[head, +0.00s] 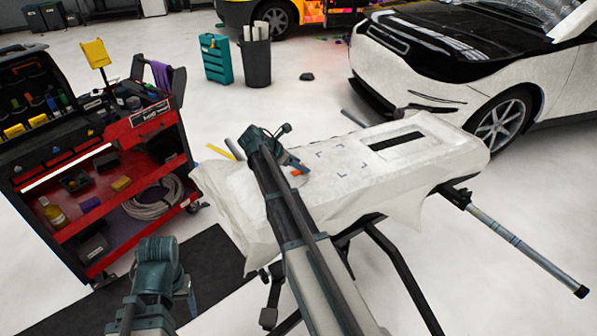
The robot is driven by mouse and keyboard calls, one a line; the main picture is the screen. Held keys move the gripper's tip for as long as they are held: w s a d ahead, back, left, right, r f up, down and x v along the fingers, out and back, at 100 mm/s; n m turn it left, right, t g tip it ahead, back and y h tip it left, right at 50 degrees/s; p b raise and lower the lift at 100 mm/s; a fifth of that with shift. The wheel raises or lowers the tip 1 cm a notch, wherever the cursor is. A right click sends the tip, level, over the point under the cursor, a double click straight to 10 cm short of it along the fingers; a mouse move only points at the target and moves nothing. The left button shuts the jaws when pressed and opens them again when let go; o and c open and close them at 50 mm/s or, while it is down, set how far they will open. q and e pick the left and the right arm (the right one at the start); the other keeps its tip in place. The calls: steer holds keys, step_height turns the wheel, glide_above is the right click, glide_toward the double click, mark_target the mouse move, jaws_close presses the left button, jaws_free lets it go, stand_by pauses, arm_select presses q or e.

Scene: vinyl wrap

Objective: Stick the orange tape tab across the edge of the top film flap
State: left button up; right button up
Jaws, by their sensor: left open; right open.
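A small orange piece (297,172), likely the tape tab, shows on the white-covered stand (440,155), close beside my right gripper (298,165). My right gripper is open over the left part of the stand; its arm hides part of the surface. I cannot tell whether its fingers touch the orange piece. Dark corner marks (341,158) lie on the white film to the right of it. A dark strip (398,142) in a pale rectangle lies further right. I cannot make out the film flap's edge. My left gripper (188,292) is open and empty at the lower left, away from the stand.
A red tool cart (105,262) stands at the left. A partly wrapped car (455,75) is at the upper right. A teal case (216,58) and a dark bin (256,65) stand behind. A pole (530,254) sticks out from the stand's right side.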

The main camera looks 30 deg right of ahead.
steer(key=p+v, duration=0.8)
steer(key=v, duration=0.5)
steer(key=shift+d, duration=0.1)
steer(key=s+a+f+m+y+p, duration=0.1)
steer(key=s+a+m+y, duration=0.3)
steer(key=s+a, duration=0.9)
steer(key=s+a+f+m+y, duration=0.3)
steer(key=s+a+m, duration=0.7)
steer(key=s+a, duration=0.4)
steer(key=shift+a+f+m+g+y+p, duration=0.2)
steer(key=shift+f+m+g+y+p, duration=0.1)
steer(key=shift+f+y+p, duration=0.15)
